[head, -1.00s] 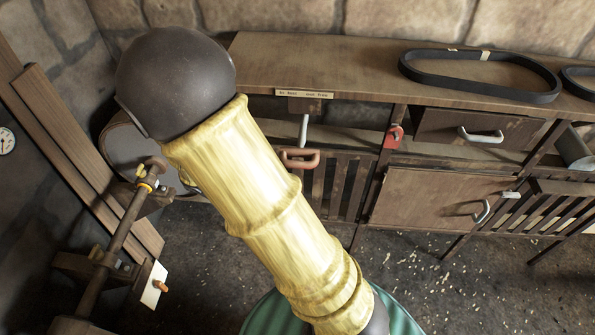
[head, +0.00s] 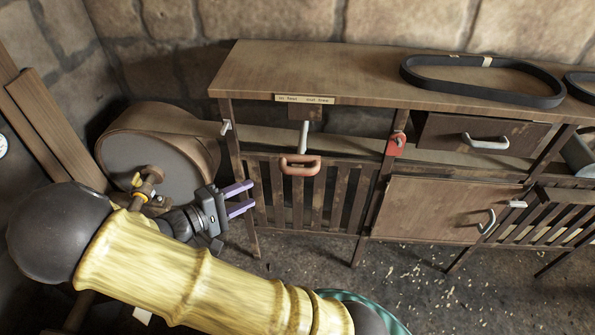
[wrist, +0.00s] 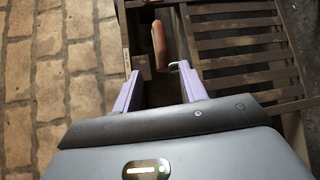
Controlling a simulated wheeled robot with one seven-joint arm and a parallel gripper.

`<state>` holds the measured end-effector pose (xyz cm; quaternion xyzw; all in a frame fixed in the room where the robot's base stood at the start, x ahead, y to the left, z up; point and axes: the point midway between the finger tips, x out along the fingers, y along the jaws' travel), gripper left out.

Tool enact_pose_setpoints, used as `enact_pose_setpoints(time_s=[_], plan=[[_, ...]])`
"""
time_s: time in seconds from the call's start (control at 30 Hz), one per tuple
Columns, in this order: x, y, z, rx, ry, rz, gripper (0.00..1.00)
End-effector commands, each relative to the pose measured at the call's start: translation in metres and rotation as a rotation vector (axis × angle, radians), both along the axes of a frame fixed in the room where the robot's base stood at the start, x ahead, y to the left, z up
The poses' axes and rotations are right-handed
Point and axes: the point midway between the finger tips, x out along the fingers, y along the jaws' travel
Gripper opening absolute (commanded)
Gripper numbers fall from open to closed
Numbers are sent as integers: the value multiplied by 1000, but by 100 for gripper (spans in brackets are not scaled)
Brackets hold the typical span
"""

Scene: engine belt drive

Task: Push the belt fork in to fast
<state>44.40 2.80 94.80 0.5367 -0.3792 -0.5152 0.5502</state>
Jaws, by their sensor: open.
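A narrow label reading "in fast, out free" (head: 305,99) is on the bench's front edge. In the wrist view, my open fingers (wrist: 158,82) point toward the bench front, with a pale hooked piece (wrist: 178,66) near the right fingertip. I cannot tell whether this piece is the lever.
A drum (head: 155,155) stands left of the bench (head: 375,70). A black belt (head: 480,62) lies on top. A drawer (head: 455,130) and a cabinet door (head: 430,208) are to the right.

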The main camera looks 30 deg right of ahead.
Motion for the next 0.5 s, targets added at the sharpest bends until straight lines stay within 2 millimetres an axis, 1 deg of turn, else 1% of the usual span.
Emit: enact_pose_setpoints(time_s=[0.17,0.5], plan=[[3,-25,-3,-1,3,-7,42],[13,-84,-11,-1,5,-6,42]])
